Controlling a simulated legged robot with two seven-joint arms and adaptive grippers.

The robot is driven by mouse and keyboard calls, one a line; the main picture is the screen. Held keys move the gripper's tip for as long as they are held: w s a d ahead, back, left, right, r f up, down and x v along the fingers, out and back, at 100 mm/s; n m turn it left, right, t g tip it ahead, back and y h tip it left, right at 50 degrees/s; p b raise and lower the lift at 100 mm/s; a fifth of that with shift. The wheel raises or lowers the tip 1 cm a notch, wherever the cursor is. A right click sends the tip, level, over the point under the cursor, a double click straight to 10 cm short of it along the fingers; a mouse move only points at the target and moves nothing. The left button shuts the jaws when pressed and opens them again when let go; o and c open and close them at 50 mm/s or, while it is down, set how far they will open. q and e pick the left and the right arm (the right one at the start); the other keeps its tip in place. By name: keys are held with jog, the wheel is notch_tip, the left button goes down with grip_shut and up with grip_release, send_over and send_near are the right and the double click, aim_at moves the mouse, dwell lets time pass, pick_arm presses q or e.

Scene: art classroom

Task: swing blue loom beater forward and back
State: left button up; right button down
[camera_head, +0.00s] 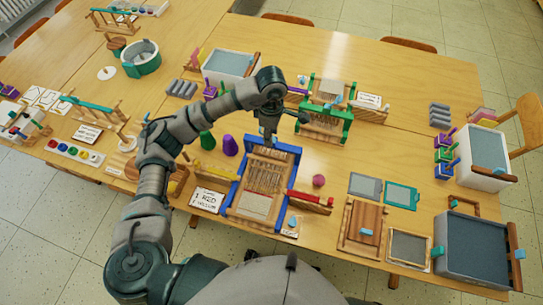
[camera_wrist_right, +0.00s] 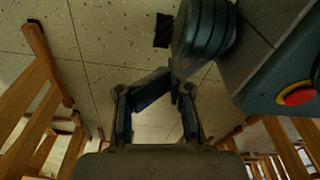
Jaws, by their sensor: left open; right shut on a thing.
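The blue loom (camera_head: 231,197) lies on the wooden table in the head view, with a blue frame and strung threads. Its far blue bar (camera_head: 285,150) is partly hidden by my left gripper (camera_head: 268,140). That gripper is open and points down at this bar; I cannot tell whether it touches. My right gripper (camera_wrist_right: 172,92) shows only in the right wrist view, low over the floor beside my body. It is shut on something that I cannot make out.
A green loom (camera_head: 345,131) stands behind the blue one. Purple and green cones (camera_head: 206,140), a red bar (camera_head: 311,198) and a sign card (camera_head: 207,200) stand close around it. Grey and teal trays (camera_head: 402,194) lie to the right. Wooden chairs (camera_wrist_right: 38,75) flank the right gripper.

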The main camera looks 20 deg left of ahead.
pick_arm(q)
notch_tip(320, 180, down, 15)
jog(key=shift+s+a, duration=0.1)
jog(key=shift+s, duration=0.05)
jog(key=shift+c, duration=0.2)
